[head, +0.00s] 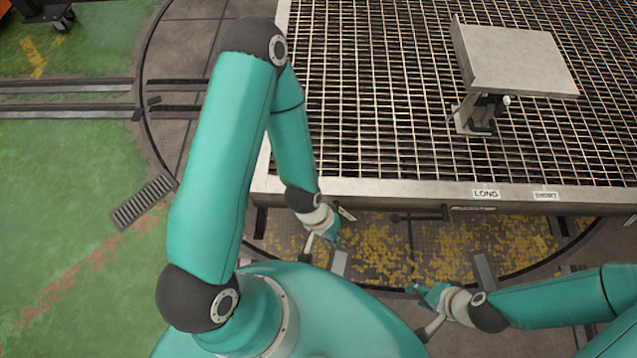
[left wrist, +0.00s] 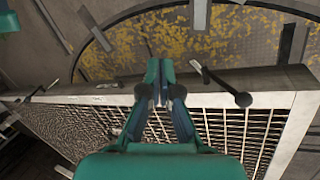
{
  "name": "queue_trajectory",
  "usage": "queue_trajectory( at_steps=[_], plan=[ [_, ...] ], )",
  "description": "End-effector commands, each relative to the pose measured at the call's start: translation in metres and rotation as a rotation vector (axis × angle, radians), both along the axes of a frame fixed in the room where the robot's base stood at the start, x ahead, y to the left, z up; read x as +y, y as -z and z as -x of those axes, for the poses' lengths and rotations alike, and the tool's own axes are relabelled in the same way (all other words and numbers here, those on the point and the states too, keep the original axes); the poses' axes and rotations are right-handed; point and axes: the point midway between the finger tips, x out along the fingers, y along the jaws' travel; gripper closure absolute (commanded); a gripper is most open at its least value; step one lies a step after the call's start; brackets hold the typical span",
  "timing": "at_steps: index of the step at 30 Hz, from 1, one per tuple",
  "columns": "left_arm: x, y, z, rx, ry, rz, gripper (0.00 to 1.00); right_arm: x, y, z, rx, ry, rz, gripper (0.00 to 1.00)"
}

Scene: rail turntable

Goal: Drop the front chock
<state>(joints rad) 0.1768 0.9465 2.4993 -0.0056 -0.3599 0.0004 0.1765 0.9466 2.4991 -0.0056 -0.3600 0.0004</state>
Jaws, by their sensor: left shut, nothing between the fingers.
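My left gripper (head: 328,240) is beside the front edge of the grated deck (head: 400,190), low over the yellow-flecked floor plate. In the left wrist view my left gripper (left wrist: 160,68) has its fingers together with nothing between them. A dark rod with a black ball knob (left wrist: 243,99) lies to the right of the fingertips, apart from them, along the deck edge. A dark knobbed rod (head: 398,217) also shows under the deck edge in the head view. I cannot make out which part is the front chock. My right gripper (head: 428,292) is lower right; its fingers are too small to judge.
Labels LONG (head: 486,194) and SHORT (head: 545,195) sit on the deck's front edge. A grey plate on a stand (head: 515,60) rises from the deck. Rails (head: 65,98) run in from the left. Green floor (head: 60,220) lies open at left.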

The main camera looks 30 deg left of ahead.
Motion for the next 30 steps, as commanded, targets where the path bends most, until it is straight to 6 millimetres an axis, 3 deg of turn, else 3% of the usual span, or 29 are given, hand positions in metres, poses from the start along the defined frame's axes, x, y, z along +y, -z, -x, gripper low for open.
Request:
queue_trajectory(
  at_steps=[7,11,17,21,25,30],
  plan=[
    [0.000,0.001,0.000,0.000,0.001,0.000,1.00,0.000,0.001,0.000,0.000,0.000,0.000,0.60],
    [0.000,0.011,-0.009,-0.010,0.038,0.004,1.00,0.000,0.013,0.000,0.000,0.000,0.000,0.60],
    [0.005,0.050,-0.054,-0.048,0.265,0.003,1.00,0.000,0.068,0.000,0.000,0.000,0.000,0.60],
    [0.023,0.074,-0.101,-0.075,0.529,-0.040,1.00,0.000,0.123,0.000,0.000,0.000,0.000,0.60],
    [0.053,0.077,-0.140,-0.068,0.768,-0.119,1.00,0.000,0.170,0.000,0.000,0.000,0.000,0.60],
    [0.096,0.059,-0.171,-0.016,0.982,-0.226,1.00,0.000,0.215,0.000,0.000,0.000,0.000,0.60]
  ],
)
